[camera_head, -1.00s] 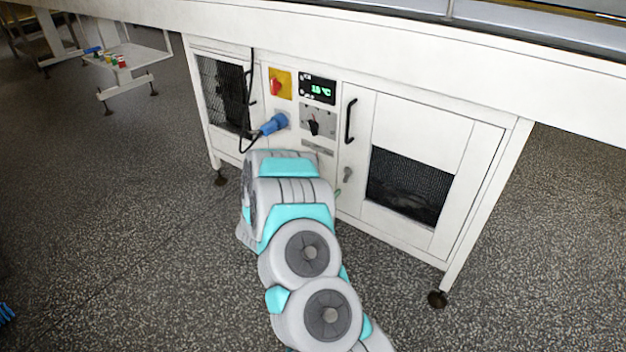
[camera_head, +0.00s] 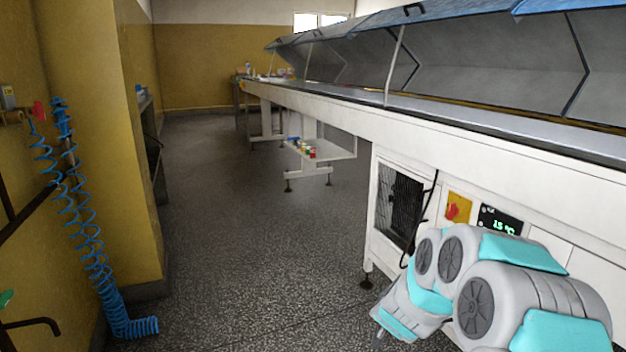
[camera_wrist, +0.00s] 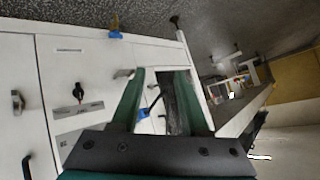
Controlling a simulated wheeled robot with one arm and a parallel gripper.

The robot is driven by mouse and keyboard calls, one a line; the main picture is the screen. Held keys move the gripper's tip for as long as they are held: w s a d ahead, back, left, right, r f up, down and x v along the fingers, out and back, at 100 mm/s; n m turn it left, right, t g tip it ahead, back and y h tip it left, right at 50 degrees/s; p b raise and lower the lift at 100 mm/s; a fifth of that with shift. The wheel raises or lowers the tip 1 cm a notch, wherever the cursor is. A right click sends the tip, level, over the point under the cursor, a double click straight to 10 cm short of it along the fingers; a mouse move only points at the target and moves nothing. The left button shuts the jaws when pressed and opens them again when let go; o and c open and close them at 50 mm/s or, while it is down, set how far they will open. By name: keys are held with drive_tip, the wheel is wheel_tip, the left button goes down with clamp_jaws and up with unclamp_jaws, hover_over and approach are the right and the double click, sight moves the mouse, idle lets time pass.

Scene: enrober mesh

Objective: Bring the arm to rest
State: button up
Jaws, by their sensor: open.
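In the wrist view my gripper (camera_wrist: 160,82) is open, its two green fingers apart with nothing seen between them. It is in front of the white machine cabinet (camera_wrist: 55,60), which lies turned in that view. In the head view my arm is folded at the lower right, in front of the white cabinet (camera_head: 590,262). A black knob (camera_wrist: 79,91) and a blue fitting (camera_wrist: 143,113) show on the cabinet front in the wrist view.
The yellow-red switch (camera_head: 457,208) and a green-lit display (camera_head: 500,221) sit just above my arm. The conveyor (camera_head: 440,108) runs along the right. A blue coiled hose (camera_head: 85,235) hangs at the left wall. The floor (camera_head: 235,225) between is clear.

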drive_tip(key=s+a+r+n+g+y, duration=0.2)
drive_tip(key=s+a+r+n+y, duration=0.15)
drive_tip(key=s+a, duration=0.4)
drive_tip(key=s+a+r+n+g+y, duration=0.25)
drive_tip(key=s+a+r, duration=0.2)
drive_tip(key=s, duration=0.65)
drive_tip(key=s+d+r+n+g+h, duration=0.1)
drive_tip(key=s+d+g, duration=0.2)
drive_tip(key=s, duration=1.2)
drive_tip(key=s+d+r+n+g+h, duration=0.1)
drive_tip(key=s+d+g+h, duration=0.1)
drive_tip(key=s, duration=1.3)
drive_tip(key=shift+d+r+g, duration=0.2)
drive_tip(key=shift+d+g, duration=0.35)
drive_tip(key=shift+g, duration=0.6)
drive_tip(key=shift+d, duration=0.1)
